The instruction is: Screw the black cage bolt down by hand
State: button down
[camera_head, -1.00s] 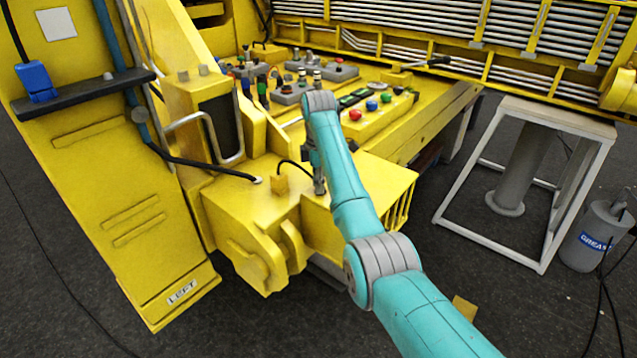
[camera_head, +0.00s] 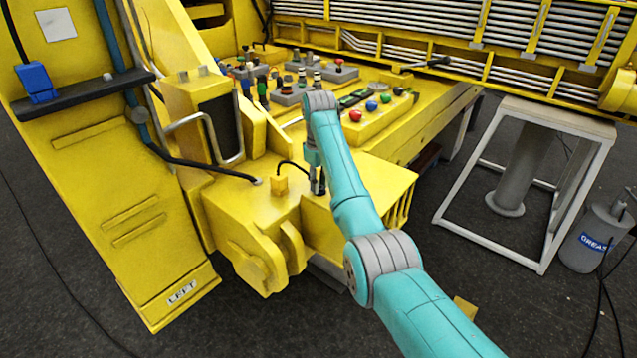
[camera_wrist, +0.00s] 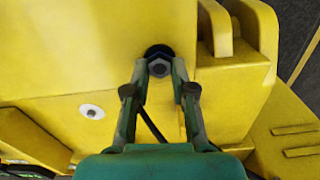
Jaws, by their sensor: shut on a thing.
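The black cage bolt (camera_wrist: 159,53) shows in the wrist view as a dark round collar with a grey hex centre, set against the yellow housing (camera_wrist: 90,50). My gripper (camera_wrist: 160,70) has one fingertip on each side of it and is shut on it.
A panel of coloured buttons (camera_head: 375,108) lies behind my arm. A pale round disc (camera_wrist: 91,111) sits on the yellow surface in the wrist view. A white-framed stand (camera_head: 545,190) and a grease can (camera_head: 600,235) stand right.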

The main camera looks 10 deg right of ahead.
jog(key=m, duration=0.5)
jog(key=shift+w+d+r+m, duration=0.1)
jog(key=shift+d+r+m, duration=0.1)
jog(key=shift+m, duration=0.1)
jog(key=m, duration=0.5)
jog(key=shift+m, duration=0.3)
jog(key=m, duration=0.5)
jog(key=shift+d+r, duration=0.1)
jog(key=shift+d, duration=0.05)
jog(key=m, duration=0.6)
jog(key=c, duration=1.1)
grip_release()
jog(key=shift+r, duration=0.1)
jog(key=shift+o, duration=0.7)
jog(key=shift+s, duration=0.2)
jog(key=shift+f, duration=0.2)
